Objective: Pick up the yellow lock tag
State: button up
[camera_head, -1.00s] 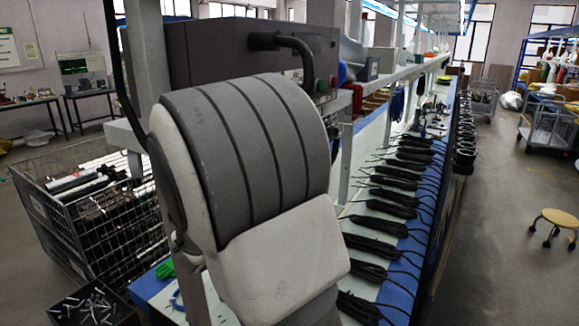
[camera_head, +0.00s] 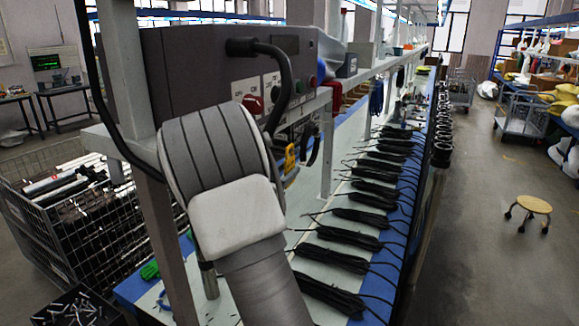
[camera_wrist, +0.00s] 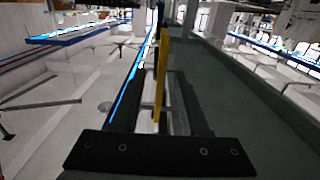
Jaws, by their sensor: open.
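The yellow lock tag (camera_head: 290,158) hangs low at the front of the grey control box, just right of my arm in the head view. In the wrist view the tag (camera_wrist: 161,75) shows as a thin upright yellow strip, nearly edge-on. It lies between the two dark fingers of my gripper (camera_wrist: 165,85), with a gap visible on either side. My gripper is open. In the head view my arm hides most of the gripper.
The control box (camera_head: 190,80) has a red knob (camera_head: 252,104) and a black cable. Its grey face (camera_wrist: 245,95) runs close along the right in the wrist view. Black cable bundles (camera_head: 335,258) line the bench. A wire cart (camera_head: 70,215) stands left.

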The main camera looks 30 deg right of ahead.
jog(key=shift+x, duration=1.15)
grip_shut()
